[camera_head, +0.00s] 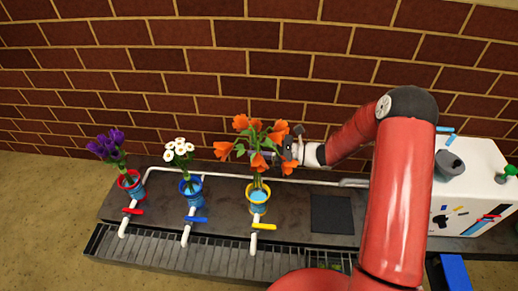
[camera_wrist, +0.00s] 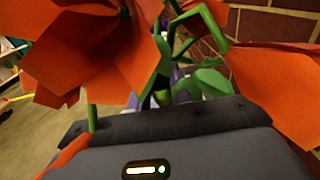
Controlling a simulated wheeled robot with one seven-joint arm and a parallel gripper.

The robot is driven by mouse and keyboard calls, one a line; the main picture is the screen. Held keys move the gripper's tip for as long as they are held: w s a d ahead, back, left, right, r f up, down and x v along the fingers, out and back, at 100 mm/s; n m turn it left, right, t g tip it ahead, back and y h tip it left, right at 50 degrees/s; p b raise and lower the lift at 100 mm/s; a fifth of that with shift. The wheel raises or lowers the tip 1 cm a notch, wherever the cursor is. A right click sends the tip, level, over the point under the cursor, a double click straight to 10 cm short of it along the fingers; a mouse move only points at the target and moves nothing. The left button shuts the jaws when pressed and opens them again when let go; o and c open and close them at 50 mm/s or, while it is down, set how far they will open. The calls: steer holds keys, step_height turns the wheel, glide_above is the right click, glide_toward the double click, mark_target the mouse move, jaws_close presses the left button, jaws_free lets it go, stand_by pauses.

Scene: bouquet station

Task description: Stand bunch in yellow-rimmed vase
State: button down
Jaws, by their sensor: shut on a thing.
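The bunch of orange flowers (camera_head: 262,141) has green stems and stands roughly upright at the middle of the head view. My gripper (camera_head: 287,154) comes in from the right and is shut on the bunch's stems; blossoms and leaves partly hide its fingers. The yellow-rimmed vase (camera_head: 258,207), blue with light blue showing at its mouth, stands below the bunch. The stem's lower end meets the vase's mouth in the picture; I cannot tell whether it is inside or above. In the wrist view, orange blossoms (camera_wrist: 95,55) and green stems (camera_wrist: 165,65) fill the space before my gripper.
A red-rimmed vase with purple flowers (camera_head: 107,146) and a blue vase with white flowers (camera_head: 180,152) stand to the left. White pipes with coloured handles (camera_head: 262,227) run in front. A dark square mat (camera_head: 332,214) and a white box (camera_head: 465,200) are at right. A brick wall stands behind.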

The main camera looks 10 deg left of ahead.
mark_target(258, 182)
steer(key=shift+f+b, duration=5.3)
steer(key=shift+f, duration=2.4)
steer(key=shift+f+b, duration=0.35)
steer(key=shift+f, duration=0.25)
steer(key=c, duration=1.2)
jaws_free()
steer(key=shift+d, duration=0.15)
